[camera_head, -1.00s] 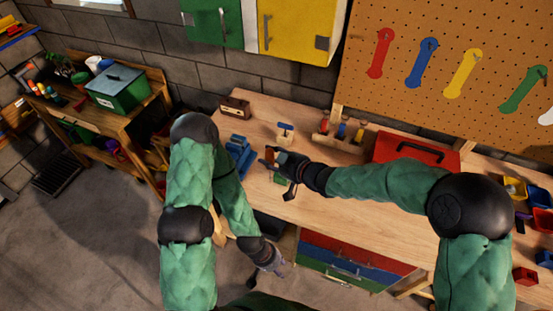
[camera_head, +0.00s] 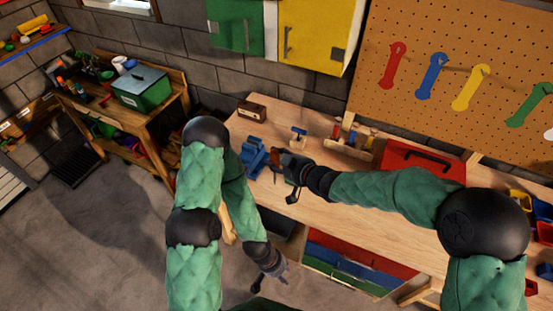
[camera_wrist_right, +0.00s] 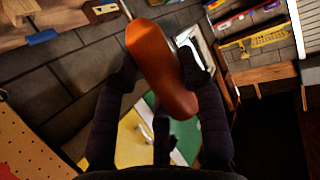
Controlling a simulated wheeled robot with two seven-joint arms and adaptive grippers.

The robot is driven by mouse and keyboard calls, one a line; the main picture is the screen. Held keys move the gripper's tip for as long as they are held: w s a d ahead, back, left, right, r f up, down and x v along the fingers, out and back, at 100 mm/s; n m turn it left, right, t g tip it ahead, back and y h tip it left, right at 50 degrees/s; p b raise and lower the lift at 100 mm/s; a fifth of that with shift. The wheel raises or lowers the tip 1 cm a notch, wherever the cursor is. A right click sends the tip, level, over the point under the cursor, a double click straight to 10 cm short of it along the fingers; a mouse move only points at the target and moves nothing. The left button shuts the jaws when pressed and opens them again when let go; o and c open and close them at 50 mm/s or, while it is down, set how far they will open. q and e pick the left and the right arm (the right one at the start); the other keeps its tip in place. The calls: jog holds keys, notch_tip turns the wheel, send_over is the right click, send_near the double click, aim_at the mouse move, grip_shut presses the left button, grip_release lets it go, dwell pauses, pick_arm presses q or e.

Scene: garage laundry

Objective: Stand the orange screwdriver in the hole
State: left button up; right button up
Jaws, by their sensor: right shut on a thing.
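The orange screwdriver (camera_wrist_right: 160,70) is between the fingers of my right gripper (camera_wrist_right: 160,85). In the right wrist view its handle is tilted, and a thin shaft leads off the top edge; its tip is out of view. In the head view my right gripper (camera_head: 277,160) is over the workbench, close to the right of a blue vise (camera_head: 254,158). A wooden rack (camera_head: 345,148) with several coloured handles stands to its right; I cannot make out an empty hole. My left gripper (camera_head: 272,268) hangs low in front of the bench, its fingers unclear.
A small wooden block with a blue-topped piece (camera_head: 299,138) stands behind my right gripper. The bench front (camera_head: 350,205) is mostly clear.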

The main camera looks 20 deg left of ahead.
aim_at(276, 152)
jog(key=shift+r+p, duration=1.25)
jog(key=shift+r, duration=0.4)
